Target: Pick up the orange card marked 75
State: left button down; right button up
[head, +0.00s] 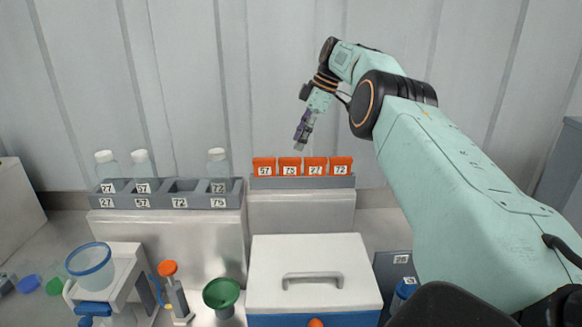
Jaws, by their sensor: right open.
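The orange card marked 75 (290,164) stands upright in a grey holder (303,183) on a raised metal block. It is second from the left in a row with orange cards marked 57 (264,164), 27 (315,164) and 72 (341,164). My right gripper (301,140) is open and empty, pointing down just above the row, close to the 75 card in the picture. It does not appear to touch any card. My left gripper is not in view.
A grey rack (165,195) at left holds several capped bottles in numbered slots. A white cooler box (312,262) with a handle stands in front of the cards. A green funnel (221,293) and an orange-topped pump (173,290) stand at front left. The wall behind is bare.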

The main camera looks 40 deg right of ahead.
aim_at(291, 159)
jog(key=shift+w+a+f, duration=0.15)
jog(key=shift+a+f, duration=0.15)
jog(key=shift+f, duration=0.2)
jog(key=shift+w+a+f, duration=0.15)
jog(key=shift+a+f, duration=0.15)
jog(key=shift+f, duration=0.15)
jog(key=shift+s+a+f, duration=0.3)
jog(key=shift+a+f, duration=0.05)
jog(key=shift+a, duration=0.1)
jog(key=x, duration=0.4)
jog(key=shift+w+d+f+p, duration=0.2)
jog(key=shift+d+f+p, duration=0.1)
jog(key=shift+f, duration=0.1)
jog(key=shift+s+a+r, duration=0.1)
jog(key=shift+a, duration=0.1)
jog(key=shift+s+r, duration=0.15)
jog(key=shift+s, duration=0.1)
jog(key=shift+c, duration=1.3)
jog(key=shift+w+d+f, duration=0.1)
jog(key=shift+w+f, duration=0.15)
jog(key=shift+w, duration=0.05)
jog(key=c, duration=0.6)
jog(key=shift+s+r, duration=0.1)
grip_shut()
jog(key=shift+s+r, duration=0.1)
